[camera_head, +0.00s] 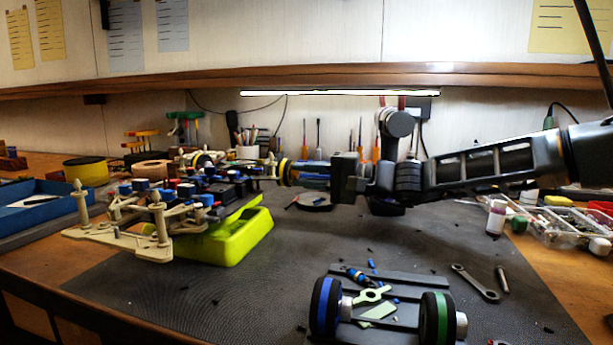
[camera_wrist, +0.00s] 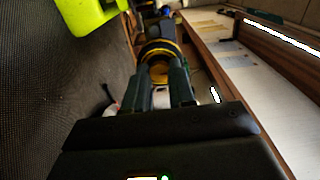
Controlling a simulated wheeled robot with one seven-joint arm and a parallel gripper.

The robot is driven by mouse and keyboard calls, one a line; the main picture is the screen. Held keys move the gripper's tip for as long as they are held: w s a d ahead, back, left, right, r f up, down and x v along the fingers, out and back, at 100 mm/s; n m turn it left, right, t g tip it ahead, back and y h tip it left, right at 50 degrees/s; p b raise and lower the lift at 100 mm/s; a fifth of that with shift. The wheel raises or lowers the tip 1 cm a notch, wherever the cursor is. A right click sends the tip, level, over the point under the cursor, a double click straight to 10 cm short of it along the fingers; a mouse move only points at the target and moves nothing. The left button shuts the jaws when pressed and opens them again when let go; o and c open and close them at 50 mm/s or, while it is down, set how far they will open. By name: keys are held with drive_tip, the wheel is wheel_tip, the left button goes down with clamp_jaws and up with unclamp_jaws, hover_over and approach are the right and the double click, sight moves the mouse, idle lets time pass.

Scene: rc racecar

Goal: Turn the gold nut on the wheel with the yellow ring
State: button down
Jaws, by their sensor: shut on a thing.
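The wheel with the yellow ring (camera_head: 283,171) is on the near-right end of an axle of the RC car chassis (camera_head: 215,187). In the wrist view its yellow rim (camera_wrist: 152,49) shows just beyond my fingertips. The gold nut (camera_wrist: 158,72) shows at the wheel's centre, between my two fingers; in the head view it is hidden by the gripper. My gripper (camera_head: 299,172) reaches in from the right, level with the wheel, and is shut on the gold nut. Its fingers also show in the wrist view (camera_wrist: 167,84), partly covering the nut's sides.
The chassis rests on a yellow-green stand (camera_head: 225,238). A grey tray (camera_head: 390,318) in front holds a wheel with a blue ring (camera_head: 326,305) and one with a green ring (camera_head: 436,318). A wrench (camera_head: 475,284) lies to the right.

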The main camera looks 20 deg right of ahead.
drive_tip(key=c, duration=0.9)
unclamp_jaws()
drive_tip(key=shift+v, duration=3.85)
